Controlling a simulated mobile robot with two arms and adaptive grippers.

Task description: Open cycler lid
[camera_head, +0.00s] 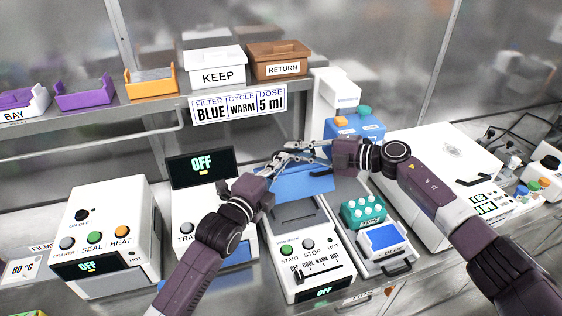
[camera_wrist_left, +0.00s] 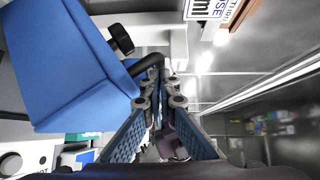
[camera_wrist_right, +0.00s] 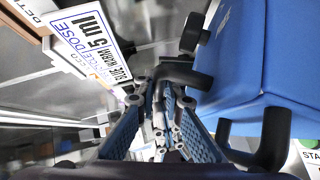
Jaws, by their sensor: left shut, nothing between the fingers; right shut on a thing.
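The cycler (camera_head: 312,262) is the white device with START and STOP buttons at the centre of the bench. Its blue lid (camera_head: 300,182) is tilted up at the back, and a grey recessed top shows in front of it. The lid fills the upper left of the left wrist view (camera_wrist_left: 75,70) and the right of the right wrist view (camera_wrist_right: 250,60), with black handle parts. My right gripper (camera_head: 312,148) is shut on a black handle part (camera_wrist_right: 185,76) at the lid's edge. My left gripper (camera_head: 280,160) is shut and empty beside the lid's edge, close to the right gripper.
A sealer (camera_head: 105,235) and another device with an OFF screen (camera_head: 200,165) stand left. A teal vial rack (camera_head: 363,211) and blue-topped tray (camera_head: 384,238) stand right, near a large white machine (camera_head: 440,180). A shelf behind carries KEEP (camera_head: 217,72) and RETURN (camera_head: 279,62) boxes.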

